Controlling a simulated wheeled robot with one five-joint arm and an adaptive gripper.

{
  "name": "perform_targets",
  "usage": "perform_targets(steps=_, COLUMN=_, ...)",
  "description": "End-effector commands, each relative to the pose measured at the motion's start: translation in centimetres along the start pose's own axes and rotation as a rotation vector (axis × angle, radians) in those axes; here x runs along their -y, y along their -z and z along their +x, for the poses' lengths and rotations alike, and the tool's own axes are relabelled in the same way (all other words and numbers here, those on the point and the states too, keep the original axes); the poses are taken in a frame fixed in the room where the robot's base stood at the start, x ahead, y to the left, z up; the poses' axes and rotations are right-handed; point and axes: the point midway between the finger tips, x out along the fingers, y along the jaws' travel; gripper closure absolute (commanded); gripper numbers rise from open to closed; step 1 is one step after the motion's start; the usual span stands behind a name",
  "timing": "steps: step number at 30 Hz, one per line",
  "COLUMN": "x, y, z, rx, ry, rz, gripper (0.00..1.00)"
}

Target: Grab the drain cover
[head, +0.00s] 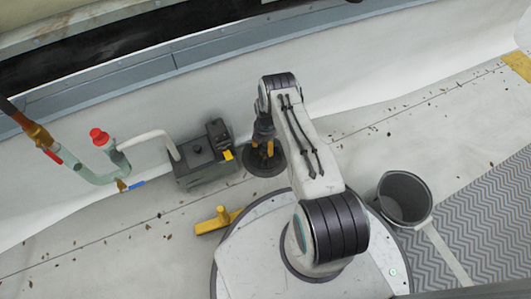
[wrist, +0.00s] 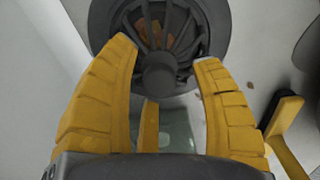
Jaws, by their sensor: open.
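The drain cover (head: 254,169) is a dark, round, ribbed piece with a wide flange. It lies on the roof floor beside the grey pump box. In the wrist view the cover (wrist: 160,76) shows its slats and a round central knob, with something brown inside, perhaps leaves. My gripper (head: 266,150) points down right at the cover and hides part of it in the head view. In the wrist view my gripper's yellow fingers (wrist: 167,52) are spread apart, with the knob between their tips. I cannot tell whether they touch it.
A grey pump box (head: 196,165) with hose and pipes (head: 95,170) stands left of the cover, by the parapet wall. A yellow-handled tool (head: 215,221) lies in front. A grey bucket (head: 404,197) and a grey walkway mat (head: 480,215) are to the right. Leaves are scattered around.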

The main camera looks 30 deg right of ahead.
Motion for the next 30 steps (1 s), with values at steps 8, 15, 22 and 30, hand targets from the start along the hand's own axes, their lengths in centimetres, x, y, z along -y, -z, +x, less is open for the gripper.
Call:
perform_targets(steps=8, x=-0.04, y=0.00, z=-0.12, rx=0.000, ry=-0.001, rz=0.000, gripper=0.49)
perform_targets(steps=15, x=-0.04, y=0.00, z=-0.13, rx=0.000, ry=-0.001, rz=0.000, gripper=0.70)
perform_targets(steps=22, x=-0.04, y=0.00, z=-0.13, rx=0.000, ry=-0.001, rz=0.000, gripper=0.91)
perform_targets(steps=30, x=-0.06, y=0.00, z=-0.13, rx=0.000, ry=-0.001, rz=0.000, gripper=1.00)
